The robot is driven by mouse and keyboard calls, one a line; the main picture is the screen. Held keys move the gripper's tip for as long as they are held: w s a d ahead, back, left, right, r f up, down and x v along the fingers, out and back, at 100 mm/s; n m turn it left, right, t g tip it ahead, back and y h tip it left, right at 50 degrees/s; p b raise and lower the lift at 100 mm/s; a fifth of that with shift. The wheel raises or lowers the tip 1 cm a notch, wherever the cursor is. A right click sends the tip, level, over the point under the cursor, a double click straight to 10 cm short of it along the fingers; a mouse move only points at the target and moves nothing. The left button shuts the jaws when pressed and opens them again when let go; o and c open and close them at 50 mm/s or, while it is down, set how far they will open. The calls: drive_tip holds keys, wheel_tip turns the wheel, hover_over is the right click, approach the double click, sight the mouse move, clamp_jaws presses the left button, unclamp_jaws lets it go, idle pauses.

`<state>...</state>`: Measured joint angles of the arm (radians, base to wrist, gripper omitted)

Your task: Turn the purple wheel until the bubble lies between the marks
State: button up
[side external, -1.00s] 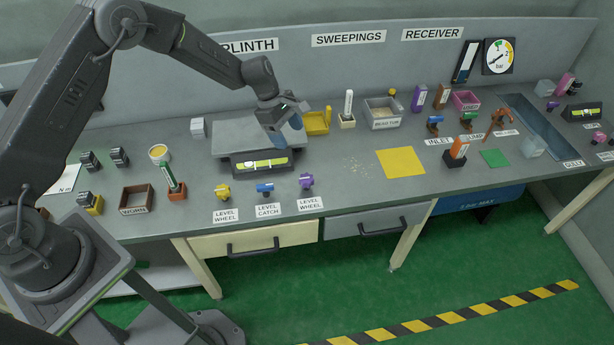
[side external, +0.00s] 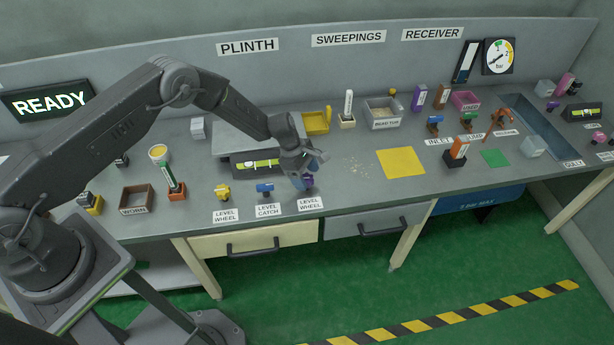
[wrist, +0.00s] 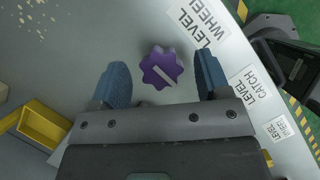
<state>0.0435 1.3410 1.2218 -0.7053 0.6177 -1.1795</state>
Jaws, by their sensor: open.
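The purple wheel (wrist: 161,67) lies between my open fingers in the wrist view, with clear space on both sides and a pale line across its top. In the side view the purple wheel (side external: 309,181) is partly hidden by my gripper (side external: 303,186), which is over it. In the wrist view my gripper (wrist: 163,82) has its blue fingers spread and empty. The level vial (side external: 256,163) is yellow-green with a pale bubble (side external: 249,164) left of its middle. The marks are too small to tell clearly, and part of the vial's right end is near my gripper.
A blue level catch (side external: 265,188) and a yellow level wheel (side external: 222,192) stand left of the purple wheel. The grey plinth plate (side external: 230,138) is behind. A yellow square (side external: 401,163) lies flat to the right, with scattered grains (side external: 358,169) nearby.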

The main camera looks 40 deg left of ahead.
drive_tip(key=shift+d+f, duration=0.15)
drive_tip(key=shift+f, duration=0.25)
drive_tip(key=c, duration=0.9)
